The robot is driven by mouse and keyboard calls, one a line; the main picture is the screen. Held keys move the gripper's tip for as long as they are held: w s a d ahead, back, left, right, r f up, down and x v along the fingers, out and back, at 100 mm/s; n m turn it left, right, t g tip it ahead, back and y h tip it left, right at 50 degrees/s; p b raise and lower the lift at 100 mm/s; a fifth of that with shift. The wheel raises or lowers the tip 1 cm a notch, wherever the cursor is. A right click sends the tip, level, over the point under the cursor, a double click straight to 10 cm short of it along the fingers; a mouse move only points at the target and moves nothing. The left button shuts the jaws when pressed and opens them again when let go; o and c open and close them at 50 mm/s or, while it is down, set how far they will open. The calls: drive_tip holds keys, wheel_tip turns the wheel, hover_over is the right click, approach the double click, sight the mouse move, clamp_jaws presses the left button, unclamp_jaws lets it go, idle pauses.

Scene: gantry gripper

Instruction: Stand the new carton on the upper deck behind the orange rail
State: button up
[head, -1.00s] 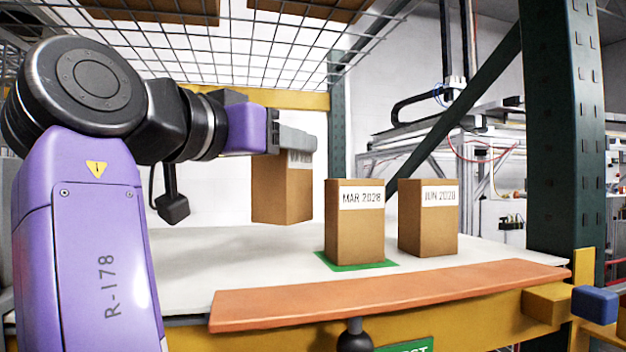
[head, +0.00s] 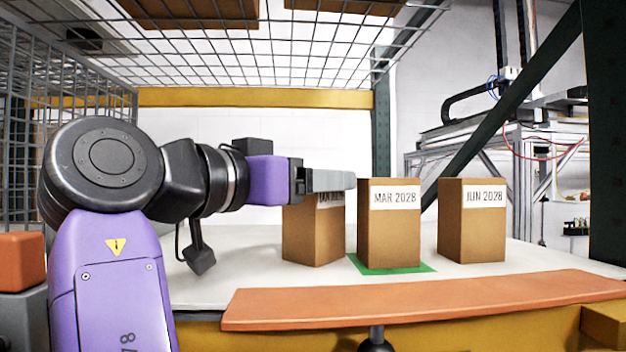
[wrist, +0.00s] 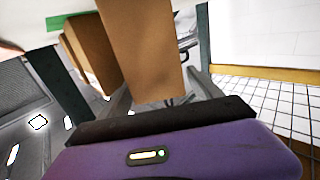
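The carton in my gripper (head: 314,238) is brown with a white date label, mostly covered by my gripper's finger. It is upright, left of the MAR 2028 carton (head: 390,235), with its base at or just above the white deck (head: 215,285); I cannot tell which. My gripper (head: 330,181) reaches in from the left and is shut on its upper part. In the wrist view the held carton (wrist: 142,50) lies between the fingers, with another carton (wrist: 90,45) beside it. The orange rail (head: 410,302) runs along the deck's front, before the cartons.
The MAR 2028 carton stands on a green mat (head: 425,267). The JUN 2028 carton (head: 471,225) stands to its right. A wire mesh shelf (head: 300,45) hangs above, and a mesh side panel (head: 65,115) is at left. A dark green post (head: 606,130) stands at right.

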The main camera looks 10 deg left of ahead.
drive_tip(key=shift+r, duration=0.15)
drive_tip(key=b+v, duration=0.4)
drive_tip(key=v, duration=0.8)
idle(0.4)
